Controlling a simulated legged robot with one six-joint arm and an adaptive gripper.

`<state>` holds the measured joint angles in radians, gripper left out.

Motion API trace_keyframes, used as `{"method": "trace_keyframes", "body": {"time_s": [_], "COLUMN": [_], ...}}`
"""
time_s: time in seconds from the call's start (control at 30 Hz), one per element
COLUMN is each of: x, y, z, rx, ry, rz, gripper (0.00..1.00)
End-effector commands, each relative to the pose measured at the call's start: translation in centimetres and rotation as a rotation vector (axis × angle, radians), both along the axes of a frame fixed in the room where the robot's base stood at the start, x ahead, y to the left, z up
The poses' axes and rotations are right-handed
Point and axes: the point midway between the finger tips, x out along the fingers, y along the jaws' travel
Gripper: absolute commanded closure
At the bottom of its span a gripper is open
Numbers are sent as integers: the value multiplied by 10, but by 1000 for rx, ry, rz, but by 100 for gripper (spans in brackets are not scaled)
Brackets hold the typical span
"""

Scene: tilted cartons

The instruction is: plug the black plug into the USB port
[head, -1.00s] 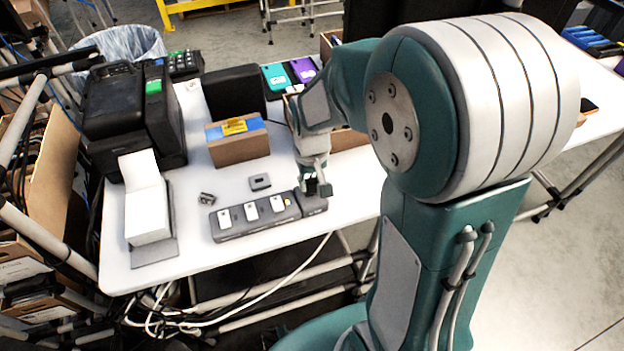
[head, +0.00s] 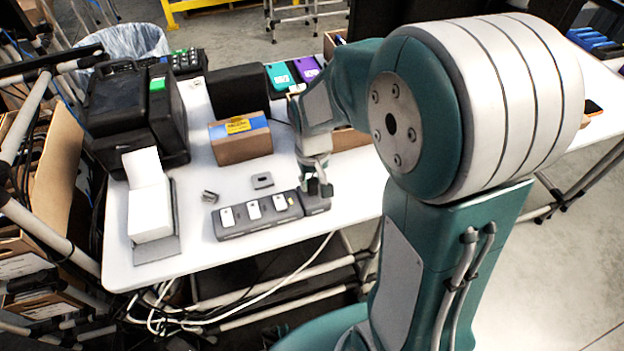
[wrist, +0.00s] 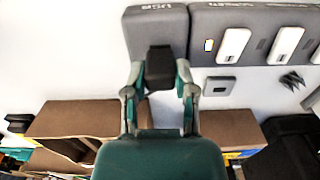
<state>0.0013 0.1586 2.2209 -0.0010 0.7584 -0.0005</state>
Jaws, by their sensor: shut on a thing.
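My gripper (head: 318,188) is over the right end of the grey station on the table. In the wrist view my gripper (wrist: 160,85) is shut on the black plug (wrist: 159,62), with a finger on each side of it. The plug's far end overlaps the grey block marked USB (wrist: 156,22). That block, the USB port's housing, is also at the right end of the station in the head view (head: 318,204). The port opening is hidden behind the plug, so I cannot tell whether the plug is in it.
The grey station (head: 245,231) with several white pieces continues left of the USB block. A small grey square piece (head: 262,180) and a small metal part (head: 209,197) lie behind it. A cardboard box (head: 240,148) and a black printer (head: 135,115) stand farther back.

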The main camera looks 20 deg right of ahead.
Motion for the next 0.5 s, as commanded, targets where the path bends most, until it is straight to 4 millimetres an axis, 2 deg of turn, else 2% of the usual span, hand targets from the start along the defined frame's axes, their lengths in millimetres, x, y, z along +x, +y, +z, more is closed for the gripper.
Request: {"method": "trace_keyframes", "body": {"time_s": [0.5], "x": [0], "y": [0], "z": [-9], "rx": [0], "ry": [1], "rz": [0], "gripper": [97]}}
